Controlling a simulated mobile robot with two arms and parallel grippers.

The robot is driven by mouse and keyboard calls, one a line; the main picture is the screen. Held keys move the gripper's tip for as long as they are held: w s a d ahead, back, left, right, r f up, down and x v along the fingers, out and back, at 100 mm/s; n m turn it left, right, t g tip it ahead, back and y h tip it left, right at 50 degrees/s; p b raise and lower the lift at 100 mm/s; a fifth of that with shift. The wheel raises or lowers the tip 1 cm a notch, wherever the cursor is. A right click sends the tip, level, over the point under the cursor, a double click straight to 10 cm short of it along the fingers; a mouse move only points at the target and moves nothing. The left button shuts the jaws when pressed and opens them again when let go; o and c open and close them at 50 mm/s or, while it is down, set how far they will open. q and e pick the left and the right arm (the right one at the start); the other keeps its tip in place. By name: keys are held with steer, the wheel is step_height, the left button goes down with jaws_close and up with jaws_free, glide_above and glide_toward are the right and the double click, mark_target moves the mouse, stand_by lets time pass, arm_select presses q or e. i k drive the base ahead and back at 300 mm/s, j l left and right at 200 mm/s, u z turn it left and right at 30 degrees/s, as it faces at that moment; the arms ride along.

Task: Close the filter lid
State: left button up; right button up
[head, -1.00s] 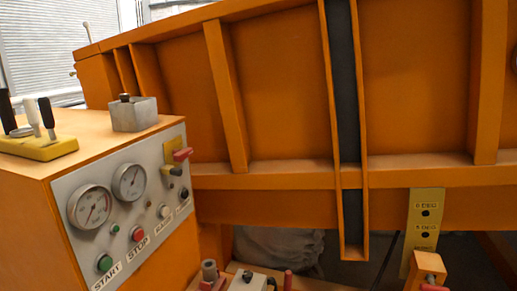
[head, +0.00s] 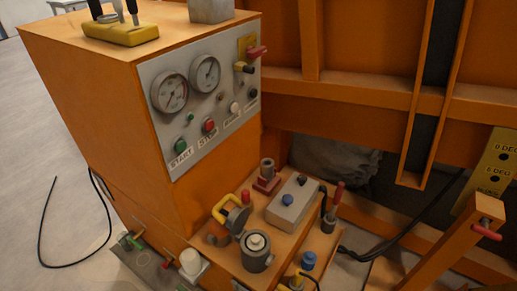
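A grey cylindrical canister (head: 257,262) with a pale round piece in its top stands on the orange lower deck in the lower middle of the head view. A dark grey round disc (head: 238,219) stands tilted up beside it, on its upper left. It looks like a raised lid, but I cannot tell for sure whether it is hinged to the canister. A yellow curved handle (head: 222,207) is just behind the disc. Neither of my grippers is in view.
An orange control cabinet (head: 85,110) with gauges and buttons stands at the left. Black hoses run at the right. Floor at the far left is mostly clear.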

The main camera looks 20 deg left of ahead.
mark_target(237, 218)
steer(key=j+z, duration=0.2)
steer(key=j, duration=0.25)
steer(key=k+j+z, duration=0.15)
steer(key=j, duration=0.3)
steer(key=j+z, duration=0.2)
steer(key=j, duration=0.25)
steer(key=k+j+z, duration=0.2)
steer(key=j, duration=0.25)
steer(key=k+j+z, duration=0.15)
steer(key=j, duration=0.25)
steer(key=k+j+z, duration=0.2)
steer(key=j, duration=0.25)
steer(key=l, duration=0.3)
steer(key=i+l, duration=0.1)
steer(key=l, duration=0.2)
